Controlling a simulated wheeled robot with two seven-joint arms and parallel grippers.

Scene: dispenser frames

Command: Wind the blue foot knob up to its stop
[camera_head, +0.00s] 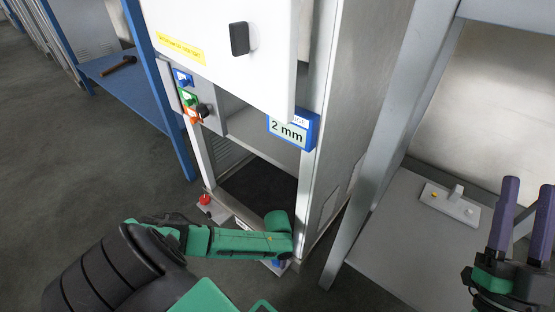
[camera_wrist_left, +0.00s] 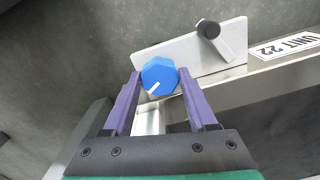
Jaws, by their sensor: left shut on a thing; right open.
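The blue foot knob (camera_wrist_left: 159,73) is faceted with a white pointer line, which points to the lower left in the left wrist view. My left gripper (camera_wrist_left: 160,84) has its purple fingers on both sides of the knob and is shut on it. In the head view, my green left arm covers most of the knob; only a bit of blue (camera_head: 277,263) shows at the cabinet's foot. My right gripper (camera_head: 528,190) is open and empty, its purple fingers pointing up at the right edge.
A blue-framed display (camera_head: 289,132) reads "2 mm". A red knob (camera_head: 205,199) sits at the left foot. A pale plate with a black-tipped lever (camera_wrist_left: 207,30) is beside the blue knob. A grey shelf (camera_head: 375,235) stands at the right; a blue bench (camera_head: 140,95) at the left.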

